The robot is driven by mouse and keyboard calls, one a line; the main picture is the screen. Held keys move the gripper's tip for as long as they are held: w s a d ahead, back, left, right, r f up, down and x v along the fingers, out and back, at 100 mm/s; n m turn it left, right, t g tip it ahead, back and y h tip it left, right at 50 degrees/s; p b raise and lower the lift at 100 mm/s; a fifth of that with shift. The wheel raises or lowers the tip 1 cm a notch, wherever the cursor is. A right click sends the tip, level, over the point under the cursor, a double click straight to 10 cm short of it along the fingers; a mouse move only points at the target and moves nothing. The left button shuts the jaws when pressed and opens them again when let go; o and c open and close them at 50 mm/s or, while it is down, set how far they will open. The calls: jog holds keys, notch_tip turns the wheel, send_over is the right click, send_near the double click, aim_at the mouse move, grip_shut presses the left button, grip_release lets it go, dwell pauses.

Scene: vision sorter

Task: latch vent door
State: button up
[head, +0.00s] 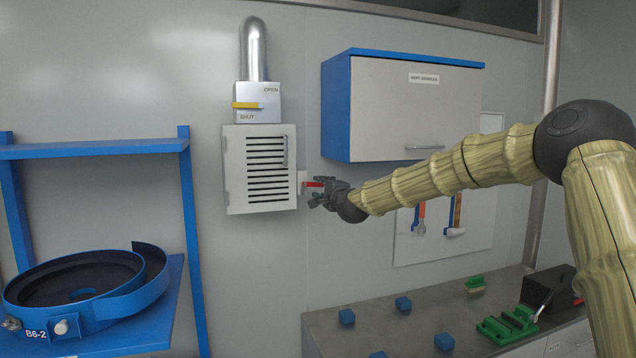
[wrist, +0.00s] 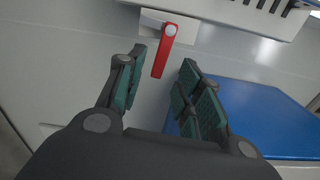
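The vent door (head: 236,172), a pale panel with dark slots, is on the wall left of my gripper. It looks closed or nearly so; I cannot tell if it sits flush. A red latch lever (head: 313,184) is on a small white mount (head: 302,177) at the door's right edge and points right, roughly level. My gripper (head: 318,195) is at the lever's free end. In the wrist view, my gripper (wrist: 163,62) is open, and the red lever (wrist: 161,54) lies between its fingers with gaps on both sides. The slotted vent (wrist: 235,6) shows at the top.
A duct box (head: 257,110) with a yellow handle (head: 247,105) is above the vent. A blue-sided cabinet (head: 336,110) hangs close above my gripper, and its blue side fills the wrist view's lower right (wrist: 265,120). A blue shelf (head: 95,149) stands left; a bench (head: 400,330) is below.

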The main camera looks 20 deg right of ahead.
aim_at(318, 185)
jog(key=shift+w+a+p, duration=0.15)
jog(key=shift+w+p, duration=0.7)
jog(key=shift+w, duration=1.25)
jog(key=shift+c, duration=0.4)
grip_shut()
